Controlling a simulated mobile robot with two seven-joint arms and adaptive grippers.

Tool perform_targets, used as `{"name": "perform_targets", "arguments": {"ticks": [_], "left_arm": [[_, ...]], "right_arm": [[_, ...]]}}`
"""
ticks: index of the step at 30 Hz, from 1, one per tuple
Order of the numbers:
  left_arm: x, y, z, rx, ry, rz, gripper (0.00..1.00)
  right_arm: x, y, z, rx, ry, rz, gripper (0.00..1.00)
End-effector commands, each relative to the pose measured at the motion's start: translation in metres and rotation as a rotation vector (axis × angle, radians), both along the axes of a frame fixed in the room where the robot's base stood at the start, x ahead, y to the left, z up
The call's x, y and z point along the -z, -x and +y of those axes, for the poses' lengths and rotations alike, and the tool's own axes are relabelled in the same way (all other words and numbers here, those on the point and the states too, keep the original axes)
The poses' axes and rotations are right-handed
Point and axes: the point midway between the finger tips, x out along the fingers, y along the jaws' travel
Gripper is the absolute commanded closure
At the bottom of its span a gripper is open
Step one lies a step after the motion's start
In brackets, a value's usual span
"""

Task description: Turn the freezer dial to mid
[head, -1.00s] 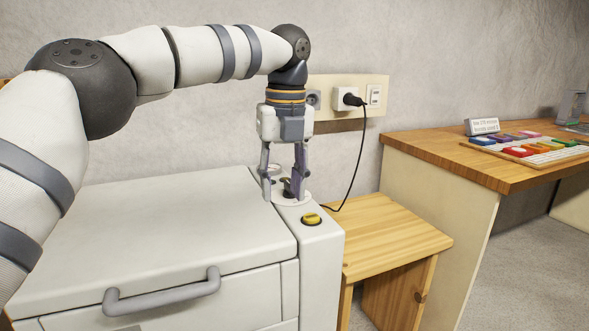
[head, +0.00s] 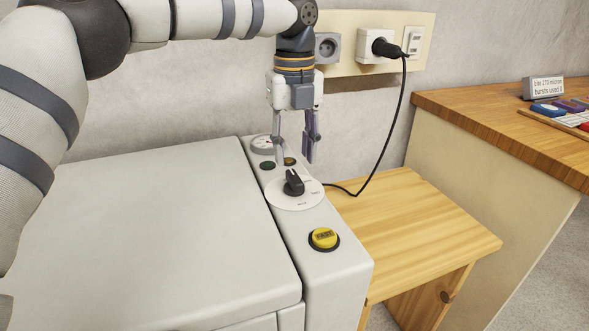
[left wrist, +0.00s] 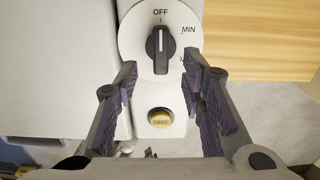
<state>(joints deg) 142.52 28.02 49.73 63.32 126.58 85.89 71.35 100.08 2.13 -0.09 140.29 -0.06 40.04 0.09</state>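The freezer dial is a black knob (head: 293,183) on a round white plate (head: 277,201), on the top strip of the white freezer (head: 150,215). In the left wrist view the knob (left wrist: 160,50) has a white line pointing at OFF. MIN is printed to the right of it, and a further label is mostly hidden by a finger. My left gripper (head: 297,160) is open and empty, pointing down, raised above the dial. In the left wrist view its fingers (left wrist: 160,78) are spread wide, with the knob framed beyond their tips. My right gripper is in neither view.
A yellow button (head: 323,238) sits in front of the dial; a small gauge (head: 263,144) and two small round lights are behind it.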

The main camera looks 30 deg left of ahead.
Motion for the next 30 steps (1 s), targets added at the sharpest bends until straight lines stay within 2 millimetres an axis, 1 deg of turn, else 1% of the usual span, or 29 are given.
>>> {"name": "perform_targets", "arguments": {"ticks": [1,3,7,11,17,18,19,22,23,30], "left_arm": [[0.013,0.001,0.000,0.001,-0.001,0.004,0.63],[0.028,0.001,0.000,0.000,0.000,0.003,0.63],[0.048,0.000,0.000,0.000,-0.001,0.002,0.63],[0.055,0.000,0.000,0.000,-0.001,0.000,0.63],[0.055,0.000,0.000,0.000,-0.001,-0.001,0.63],[0.055,0.000,0.000,0.000,-0.001,-0.001,0.68],[0.055,0.000,0.000,0.000,-0.001,-0.001,0.75],[0.055,0.000,0.000,0.000,-0.001,-0.001,0.97],[0.055,0.000,0.000,0.000,-0.001,-0.001,1.00],[0.055,0.000,0.000,0.006,-0.001,-0.001,1.00]], "right_arm": [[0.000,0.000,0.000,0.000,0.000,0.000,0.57],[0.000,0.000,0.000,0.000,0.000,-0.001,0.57],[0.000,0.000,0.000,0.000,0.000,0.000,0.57],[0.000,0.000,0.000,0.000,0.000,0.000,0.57],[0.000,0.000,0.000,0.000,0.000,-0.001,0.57],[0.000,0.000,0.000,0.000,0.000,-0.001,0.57],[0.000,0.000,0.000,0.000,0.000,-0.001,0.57],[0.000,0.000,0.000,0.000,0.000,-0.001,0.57],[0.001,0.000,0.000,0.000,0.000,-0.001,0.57],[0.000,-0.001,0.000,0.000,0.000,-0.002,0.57]]}}
